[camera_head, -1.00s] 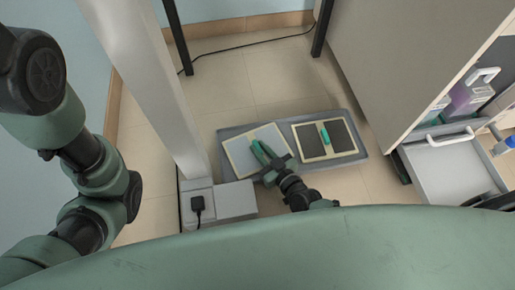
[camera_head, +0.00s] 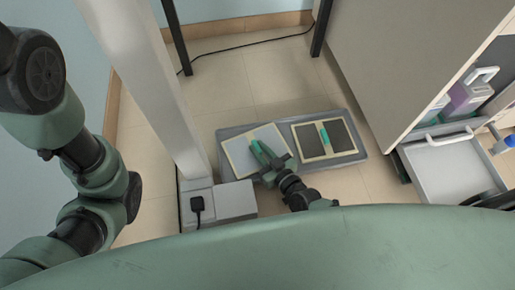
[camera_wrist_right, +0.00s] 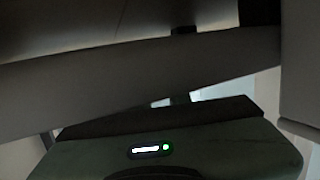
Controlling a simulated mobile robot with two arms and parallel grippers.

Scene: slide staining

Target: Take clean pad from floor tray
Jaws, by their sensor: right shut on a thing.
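A grey floor tray (camera_head: 226,133) lies on the tiles and holds two framed pads side by side. The left one is a pale, clean-looking pad (camera_head: 239,155), turned slightly askew, with a teal grip at its middle. The right one is a dark pad (camera_head: 342,136) in a cream frame with a teal grip. My right gripper (camera_head: 262,152) is over the pale pad, shut on its teal grip. I cannot tell whether this pad is lifted off the tray. The right wrist view is dark, with a broad grey slab across it. My left gripper is out of view.
A grey box with a black plug (camera_head: 231,202) stands close left of the tray, beside a white post (camera_head: 160,88). A cabinet (camera_head: 400,60) and an open drawer (camera_head: 445,170) are on the right. A black cable (camera_head: 250,43) crosses the floor behind.

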